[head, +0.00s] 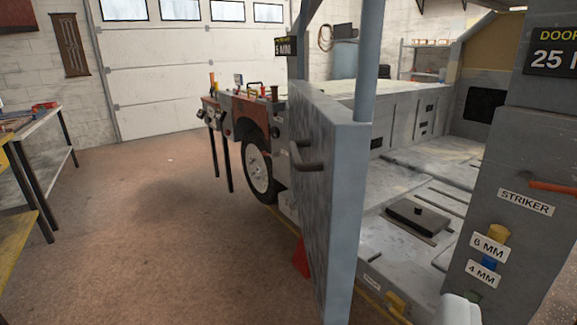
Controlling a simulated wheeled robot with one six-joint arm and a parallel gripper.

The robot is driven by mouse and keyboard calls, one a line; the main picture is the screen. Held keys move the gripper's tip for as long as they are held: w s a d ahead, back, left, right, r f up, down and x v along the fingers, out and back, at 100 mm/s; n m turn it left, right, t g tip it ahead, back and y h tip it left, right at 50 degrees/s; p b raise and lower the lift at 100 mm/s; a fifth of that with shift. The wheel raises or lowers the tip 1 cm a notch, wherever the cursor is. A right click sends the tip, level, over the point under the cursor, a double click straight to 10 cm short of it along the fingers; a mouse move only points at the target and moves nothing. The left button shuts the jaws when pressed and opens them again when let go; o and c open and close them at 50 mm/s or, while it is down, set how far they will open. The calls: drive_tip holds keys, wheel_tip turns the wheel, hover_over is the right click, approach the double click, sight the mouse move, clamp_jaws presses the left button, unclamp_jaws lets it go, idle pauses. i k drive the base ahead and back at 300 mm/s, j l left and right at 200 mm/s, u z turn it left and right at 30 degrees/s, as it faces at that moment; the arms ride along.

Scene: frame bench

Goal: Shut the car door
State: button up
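The car door (345,200) is a thick grey slab standing open, its free edge turned toward me. A dark bar handle (308,164) sticks out from its left face. The door opening lies to its right, bounded by a grey pillar (520,235) labelled "STRIKER". The pillar bears an orange bar and yellow and blue pegs tagged 6 MM and 4 MM. A pale rounded tip at the bottom edge seems to be part of my gripper (461,310). Its fingers cannot be made out, and it is apart from the door.
A front wheel (258,170) and red fender stand beyond the door. A red wedge-shaped thing (301,258) is on the floor by the door's foot. A workbench (40,160) stands at the far left. The brown floor (170,240) left of the door is clear.

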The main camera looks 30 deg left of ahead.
sight(329, 145)
drive_tip(key=u, duration=0.75)
drive_tip(key=j+u, duration=0.15)
drive_tip(key=j, duration=0.35)
